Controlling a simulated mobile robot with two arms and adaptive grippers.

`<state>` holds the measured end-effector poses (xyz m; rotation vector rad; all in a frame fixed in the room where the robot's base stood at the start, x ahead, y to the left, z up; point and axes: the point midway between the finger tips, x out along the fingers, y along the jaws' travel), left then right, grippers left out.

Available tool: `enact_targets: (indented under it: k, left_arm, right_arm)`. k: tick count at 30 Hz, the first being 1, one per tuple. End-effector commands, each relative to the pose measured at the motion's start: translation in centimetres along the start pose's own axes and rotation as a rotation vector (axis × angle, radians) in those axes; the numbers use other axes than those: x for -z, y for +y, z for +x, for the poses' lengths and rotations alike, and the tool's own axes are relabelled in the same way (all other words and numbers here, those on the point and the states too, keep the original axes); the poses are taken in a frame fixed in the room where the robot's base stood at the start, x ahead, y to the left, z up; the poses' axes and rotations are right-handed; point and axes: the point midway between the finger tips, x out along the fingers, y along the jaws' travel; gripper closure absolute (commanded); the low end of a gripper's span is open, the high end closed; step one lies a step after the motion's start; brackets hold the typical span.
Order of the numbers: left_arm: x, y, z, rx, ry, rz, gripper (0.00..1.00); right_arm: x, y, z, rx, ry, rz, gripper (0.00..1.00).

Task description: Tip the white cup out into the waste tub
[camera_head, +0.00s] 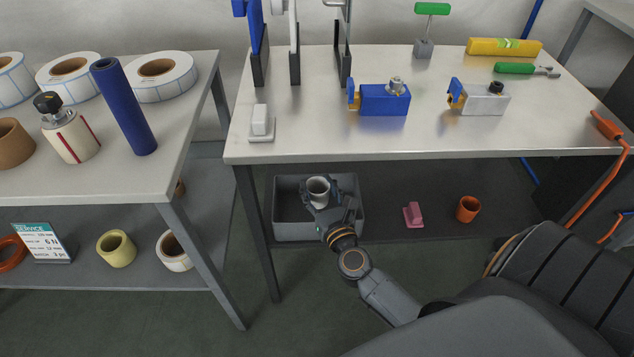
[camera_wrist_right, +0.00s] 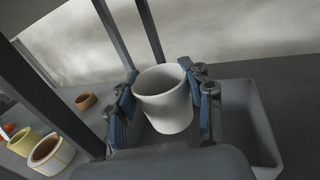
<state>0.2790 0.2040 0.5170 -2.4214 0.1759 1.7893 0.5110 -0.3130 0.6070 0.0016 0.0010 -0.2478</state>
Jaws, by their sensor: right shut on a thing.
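The white cup (camera_head: 318,187) is in my right gripper (camera_head: 322,197) in the head view. The gripper is shut on the cup's sides. The cup stands about upright, mouth up, over the grey waste tub (camera_head: 290,232) below the table. In the right wrist view the cup (camera_wrist_right: 165,103) sits between the two finger pads of the right gripper (camera_wrist_right: 166,108), with the tub (camera_wrist_right: 262,130) behind and beneath it. What the cup holds cannot be made out. The part of the tub's inside that shows looks empty; the arm hides some of it. My left gripper is not in view.
The white table (camera_head: 300,135) stands above the tub, with a front leg (camera_head: 257,230) left of it. A pink block (camera_head: 413,215) and an orange cup (camera_head: 467,208) are on the lower level to the right. Label rolls (camera_head: 165,75) stand on the left table.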

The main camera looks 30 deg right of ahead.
Motion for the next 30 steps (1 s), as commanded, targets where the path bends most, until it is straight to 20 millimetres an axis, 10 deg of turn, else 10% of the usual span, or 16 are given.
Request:
enact_targets:
  k: [30]
  left_arm:
    - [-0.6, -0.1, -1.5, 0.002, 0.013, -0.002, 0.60]
  right_arm:
    - [0.2, 3.1, -9.9, 0.000, 0.001, -0.002, 0.81]
